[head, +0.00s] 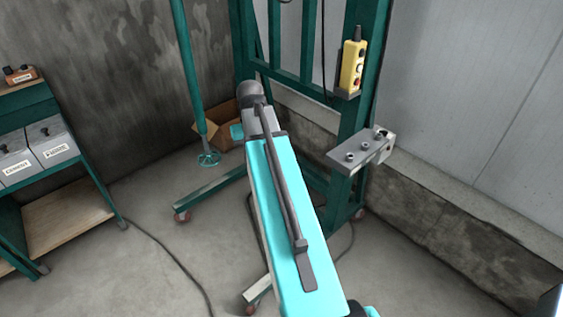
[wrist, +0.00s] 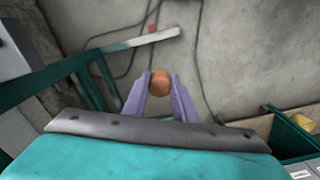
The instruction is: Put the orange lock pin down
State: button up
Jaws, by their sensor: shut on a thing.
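My gripper (wrist: 160,88) is shut on the orange lock pin (wrist: 160,82). In the wrist view the pin shows as a round orange-brown end between the two purple fingertips. The rest of the pin is hidden by the fingers or points away from the camera. Concrete floor lies below and beyond it, and nothing is seen touching the pin except the fingers. In the head view my arm reaches away from the camera toward the green frame, and it hides my gripper and the pin.
A green wheeled frame (head: 352,150) carries a yellow pendant (head: 352,65) and a grey bracket (head: 360,149) with several studs. A cardboard box (head: 228,114) sits behind my arm. A shelf unit with grey boxes (head: 52,141) stands left. Cables cross the floor (head: 150,200).

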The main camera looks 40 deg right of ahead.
jog(key=w+a+n+b, duration=0.1)
jog(key=w+a+n, duration=0.2)
jog(key=a, duration=0.6)
jog(key=w+a+f+n+b, duration=0.1)
jog(key=w+a+n, duration=0.3)
jog(key=a, duration=0.6)
jog(key=w+a+n+b, duration=0.1)
jog(key=w+a+n, duration=0.2)
jog(key=a, duration=0.6)
jog(key=shift+w+a+f, duration=0.2)
jog(key=shift+w+f, duration=0.05)
jog(key=shift+w, duration=0.15)
jog(key=shift+a, duration=0.1)
